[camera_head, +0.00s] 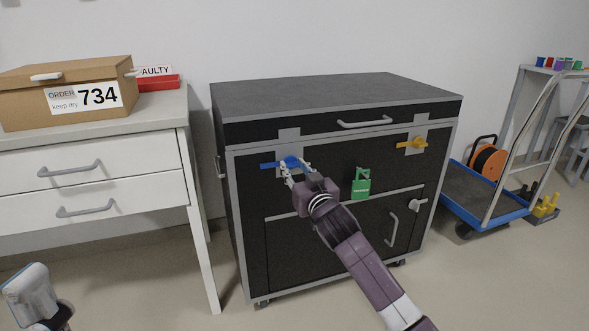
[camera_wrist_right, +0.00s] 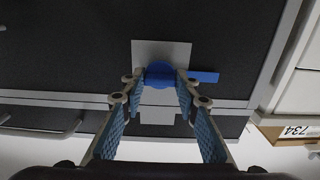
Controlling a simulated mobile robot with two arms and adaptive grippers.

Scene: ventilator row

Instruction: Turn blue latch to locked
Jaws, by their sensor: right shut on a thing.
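The blue latch (camera_head: 268,165) sits on a grey plate at the upper left of the black case's front. Its bar lies about level and points left in the head view. My right gripper (camera_head: 293,164) is at the latch, shut on its round hub. In the right wrist view, the blue hub (camera_wrist_right: 160,75) is between the two fingers of my right gripper (camera_wrist_right: 161,84), and the latch bar sticks out to the right. The fingers hide part of the latch in the head view.
A grey handle (camera_head: 365,123) is on the lid. A white drawer table (camera_head: 120,200) with a cardboard box (camera_head: 30,88) stands left; a blue trolley (camera_head: 470,200) stands right.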

